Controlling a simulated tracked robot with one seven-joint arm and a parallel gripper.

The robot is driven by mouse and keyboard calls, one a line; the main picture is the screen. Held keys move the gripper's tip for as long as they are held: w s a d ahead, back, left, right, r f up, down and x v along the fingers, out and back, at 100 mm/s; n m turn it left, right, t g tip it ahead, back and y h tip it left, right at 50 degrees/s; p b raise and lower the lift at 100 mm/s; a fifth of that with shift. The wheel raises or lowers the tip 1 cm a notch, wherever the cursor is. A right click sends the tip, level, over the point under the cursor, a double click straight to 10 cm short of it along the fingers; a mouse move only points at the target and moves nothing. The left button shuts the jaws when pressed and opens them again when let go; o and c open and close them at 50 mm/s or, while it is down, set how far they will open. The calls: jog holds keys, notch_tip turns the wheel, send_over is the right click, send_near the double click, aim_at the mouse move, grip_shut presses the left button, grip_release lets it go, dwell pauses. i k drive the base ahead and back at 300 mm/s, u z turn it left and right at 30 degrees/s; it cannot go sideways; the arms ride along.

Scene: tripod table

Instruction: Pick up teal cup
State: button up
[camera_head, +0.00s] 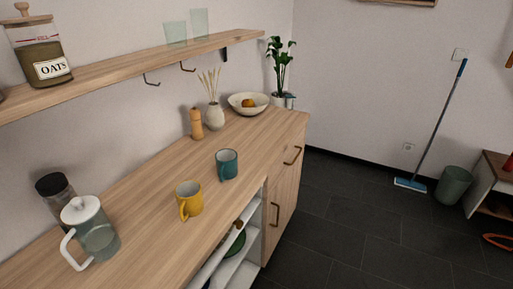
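The teal cup (228,166) stands upright on the wooden counter (150,190), near its front edge. Its handle points to the left and toward the front. A yellow cup (190,198) stands to its left and nearer to the camera, apart from it. My gripper is not in view.
A glass pitcher (91,231) and a dark-lidded jar (56,194) stand at the left. A pepper mill (196,124), a vase (214,117) and a bowl (247,104) stand behind the cup. A shelf (130,68) overhangs the back.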

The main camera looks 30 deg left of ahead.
aim_at(226, 159)
jog(key=z, duration=0.05)
jog(key=i, duration=1.9)
jog(key=u, duration=2.2)
jog(key=i, duration=0.6)
jog(key=z, duration=0.2)
jog(key=k, duration=0.6)
jog(key=u, duration=0.05)
